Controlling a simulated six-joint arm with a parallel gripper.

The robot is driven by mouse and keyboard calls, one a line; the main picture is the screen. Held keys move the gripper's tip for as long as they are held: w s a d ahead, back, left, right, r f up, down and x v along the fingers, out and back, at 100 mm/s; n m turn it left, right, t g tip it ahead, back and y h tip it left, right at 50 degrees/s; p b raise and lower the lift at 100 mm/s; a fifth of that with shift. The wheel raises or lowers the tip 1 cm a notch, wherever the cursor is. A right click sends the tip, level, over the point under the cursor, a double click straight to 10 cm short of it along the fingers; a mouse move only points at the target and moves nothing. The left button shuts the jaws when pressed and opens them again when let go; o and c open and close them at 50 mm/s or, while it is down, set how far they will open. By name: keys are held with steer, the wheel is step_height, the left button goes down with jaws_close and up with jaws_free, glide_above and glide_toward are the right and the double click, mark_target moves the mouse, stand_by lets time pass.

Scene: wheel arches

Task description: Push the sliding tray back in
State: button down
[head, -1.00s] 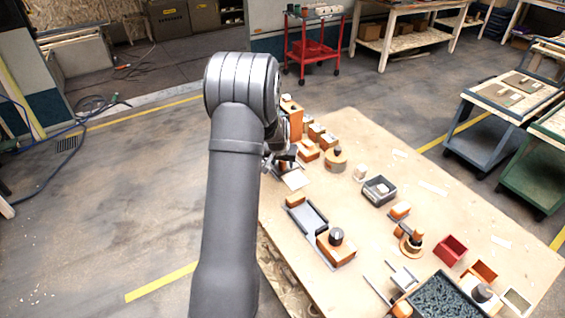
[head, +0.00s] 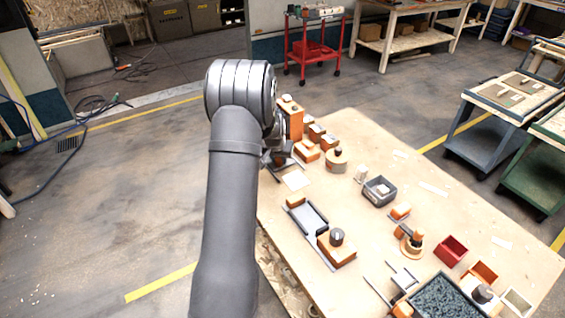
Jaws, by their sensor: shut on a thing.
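My gripper (head: 279,158) is at the back left of the table, largely hidden behind my own arm. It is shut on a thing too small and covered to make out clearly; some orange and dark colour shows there. A tall orange block (head: 293,120) stands just behind the gripper. I cannot tell for sure which piece is the sliding tray. A grey channel-like piece (head: 308,215) lies nearer on the table, with a small orange block at its far end and an orange box with a dark knob (head: 337,243) at its near end.
Several orange blocks (head: 306,150) sit right of the gripper. A grey bin (head: 379,191), a red box (head: 451,249) and a dark tray of loose bits (head: 447,300) stand further right. A pale flat rectangle (head: 296,180) lies in front of the gripper. The table (head: 350,205) is bare between pieces.

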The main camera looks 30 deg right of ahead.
steer(key=shift+w, duration=0.65)
steer(key=c, duration=1.1)
jaws_free()
steer(key=shift+r, duration=0.1)
steer(key=v, duration=1.7)
steer(key=shift+a+r, duration=0.1)
steer(key=x, duration=1.7)
steer(key=shift+f, duration=0.2)
